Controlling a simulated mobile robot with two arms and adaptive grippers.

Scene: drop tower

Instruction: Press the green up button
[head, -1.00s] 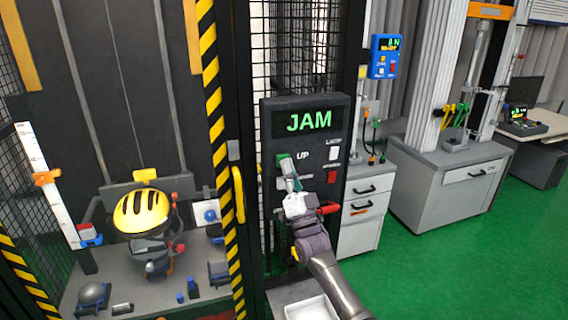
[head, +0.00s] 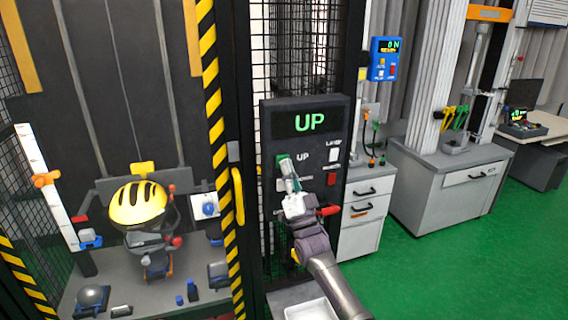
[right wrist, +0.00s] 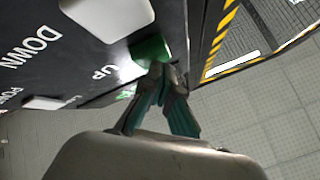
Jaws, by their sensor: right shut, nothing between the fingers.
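The green up button (head: 281,159) sits on the dark control panel (head: 268,125), left of the white "UP" label. Its display (head: 309,122) reads "UP" in green. My right gripper (head: 285,163) is shut and empty, with its fingertips at the button and covering part of it. In the right wrist view the button (right wrist: 148,50) is at the tips of my right gripper (right wrist: 162,70), seemingly touching. My left gripper is not in view.
A red knob (head: 330,210) sticks out right of my right wrist. A black and yellow striped post (head: 212,100) and yellow handle (head: 238,195) stand left of the panel. Behind the post, a yellow helmet (head: 138,205) sits on a carriage. Green floor (head: 440,250) is clear at right.

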